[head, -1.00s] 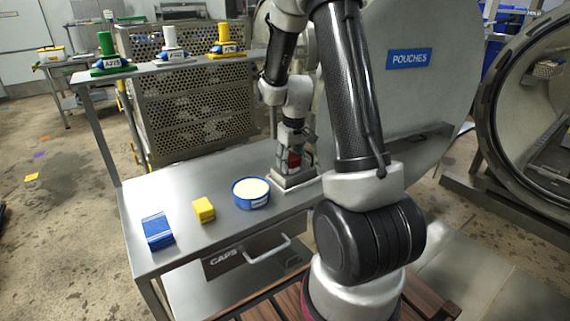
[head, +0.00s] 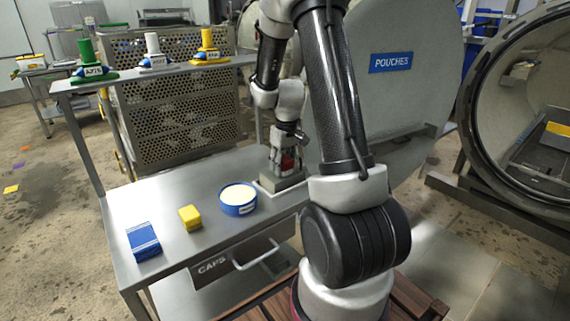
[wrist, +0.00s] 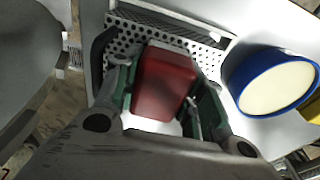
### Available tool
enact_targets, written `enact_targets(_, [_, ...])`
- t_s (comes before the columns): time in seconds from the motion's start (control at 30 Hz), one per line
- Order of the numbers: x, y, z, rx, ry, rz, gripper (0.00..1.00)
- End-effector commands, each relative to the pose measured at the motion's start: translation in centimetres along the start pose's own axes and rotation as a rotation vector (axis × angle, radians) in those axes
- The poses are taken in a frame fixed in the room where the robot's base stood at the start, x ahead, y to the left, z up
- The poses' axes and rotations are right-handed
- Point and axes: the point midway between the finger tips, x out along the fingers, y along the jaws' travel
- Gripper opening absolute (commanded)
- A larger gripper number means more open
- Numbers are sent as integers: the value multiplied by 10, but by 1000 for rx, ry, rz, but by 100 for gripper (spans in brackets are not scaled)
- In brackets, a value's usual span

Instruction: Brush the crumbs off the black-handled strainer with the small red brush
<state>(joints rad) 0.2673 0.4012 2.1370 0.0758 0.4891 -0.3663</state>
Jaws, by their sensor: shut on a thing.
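The small red brush (wrist: 165,85) is held between the fingers of my gripper (wrist: 163,100), which is shut on it. In the head view the red brush (head: 288,163) shows in my gripper (head: 286,166), low over the bench. A perforated grey metal piece, which looks like the strainer (wrist: 190,62), lies just beyond and beneath the brush, with a black curved part at its left end. In the head view the strainer cannot be made out clearly under my gripper. The bristles are hidden, so I cannot tell whether they touch. No crumbs can be made out.
A blue tub with cream contents (head: 238,199) stands left of my gripper on the steel bench (head: 175,200). A yellow block (head: 190,218) and a blue box (head: 143,242) sit further left. A shelf (head: 150,72) with green, white and yellow labelled items stands behind.

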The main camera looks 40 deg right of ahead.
Motion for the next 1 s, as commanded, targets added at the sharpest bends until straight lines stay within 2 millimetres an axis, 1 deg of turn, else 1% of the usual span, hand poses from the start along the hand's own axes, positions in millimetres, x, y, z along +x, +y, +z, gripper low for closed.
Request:
enact_targets(0.13, [-1,-16,0,-4,0,0,21])
enact_targets(0.37, [-1,-28,0,-3,1,0,21])
enact_targets(0.7, [1,-58,0,-2,0,-1,21])
enact_targets(0.87, [2,-63,0,-1,1,0,21])
enact_targets(1.0, [5,-63,-5,0,0,0,21])
